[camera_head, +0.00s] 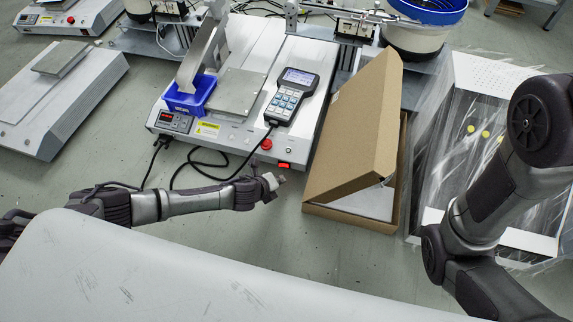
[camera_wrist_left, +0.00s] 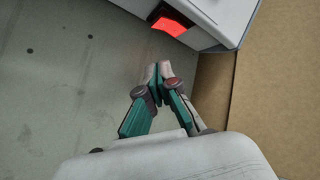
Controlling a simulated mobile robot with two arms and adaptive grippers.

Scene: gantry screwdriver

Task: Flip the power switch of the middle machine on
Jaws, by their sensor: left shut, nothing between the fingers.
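The middle machine (camera_head: 238,118) is a grey-white box with a handheld controller on top. Its power switch (camera_head: 284,165) is a red rocker low at the right end of the front face. In the left wrist view the switch (camera_wrist_left: 171,24) glows bright red near the machine's corner. My left gripper (camera_head: 274,183) is in front of the machine, just below and left of the switch, with a visible gap to it. In the left wrist view its fingertips (camera_wrist_left: 160,70) are together and empty. My right arm shows at the right; its gripper is out of view.
An open cardboard box (camera_head: 350,150) stands close to the machine's right side. A round red button (camera_head: 266,144) sits on the front face, above a black cable. A blue bin (camera_head: 190,95) is on the machine. Another machine (camera_head: 60,95) is at the left. The floor in front is clear.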

